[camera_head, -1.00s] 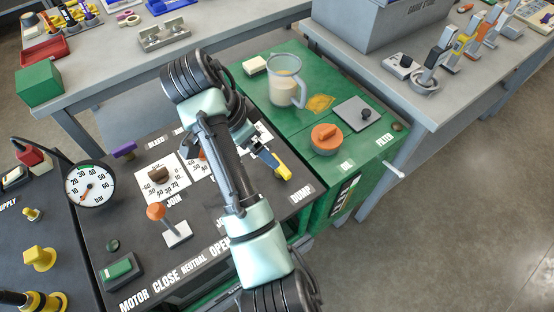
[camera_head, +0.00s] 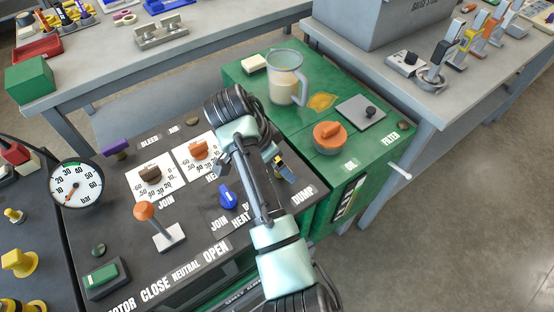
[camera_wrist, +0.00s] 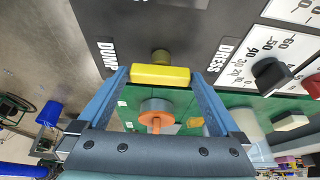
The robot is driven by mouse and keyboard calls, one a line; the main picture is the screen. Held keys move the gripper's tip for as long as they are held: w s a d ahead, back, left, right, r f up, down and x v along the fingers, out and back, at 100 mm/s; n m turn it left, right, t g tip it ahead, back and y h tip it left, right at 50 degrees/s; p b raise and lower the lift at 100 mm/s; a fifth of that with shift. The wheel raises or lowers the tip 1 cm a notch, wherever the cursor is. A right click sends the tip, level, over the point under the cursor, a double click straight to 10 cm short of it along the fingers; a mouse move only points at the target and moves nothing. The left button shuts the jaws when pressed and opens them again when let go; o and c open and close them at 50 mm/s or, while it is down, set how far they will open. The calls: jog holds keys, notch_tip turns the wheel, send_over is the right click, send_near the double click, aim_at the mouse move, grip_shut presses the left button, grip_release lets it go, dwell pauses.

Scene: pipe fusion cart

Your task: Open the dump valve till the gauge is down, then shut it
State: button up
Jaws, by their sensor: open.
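The dump valve's yellow bar handle (camera_wrist: 160,75) sits on the dark panel beside the DUMP label in the wrist view. My gripper (camera_wrist: 160,88) is open, with one blue finger past each end of the bar; whether they touch it I cannot tell. The round white pressure gauge (camera_head: 77,172) is at the left, marked in bar. Its small red needle seems to point down-left, toward the low end; the exact reading is too small.
Beyond lies a green top with a jug (camera_head: 284,85) and an orange-capped filler (camera_head: 328,135).

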jog(key=shift+c, duration=0.2)
jog(key=c, duration=1)
jog(key=shift+o, duration=0.2)
jog(key=shift+r+n+p, duration=0.15)
jog(key=shift+n+p, duration=0.15)
jog(key=shift+p, duration=0.15)
jog(key=n+p, duration=0.1)
jog(key=n+y+p, duration=0.1)
jog(key=p, duration=0.1)
jog(key=shift+s+d+r+n+t, duration=0.1)
jog(key=shift+s+n+t, duration=0.05)
jog(key=shift+n+t, duration=0.15)
jog(key=n+y+p, duration=0.1)
jog(key=n+p, duration=0.1)
jog(key=n+t+y+p, duration=0.1)
jog(key=n+p, duration=0.2)
jog(key=shift+d, duration=0.2)
jog(key=n+y+p, duration=0.1)
jog(key=n, duration=0.4)
jog(key=shift+d+y+p, duration=0.2)
jog(key=shift+y+p, duration=0.2)
jog(key=n, duration=0.2)
jog(key=n+y, duration=0.1)
jog(key=n, duration=0.1)
jog(key=shift+d+n+g+y, duration=0.15)
jog(key=shift+n+g+y, duration=0.15)
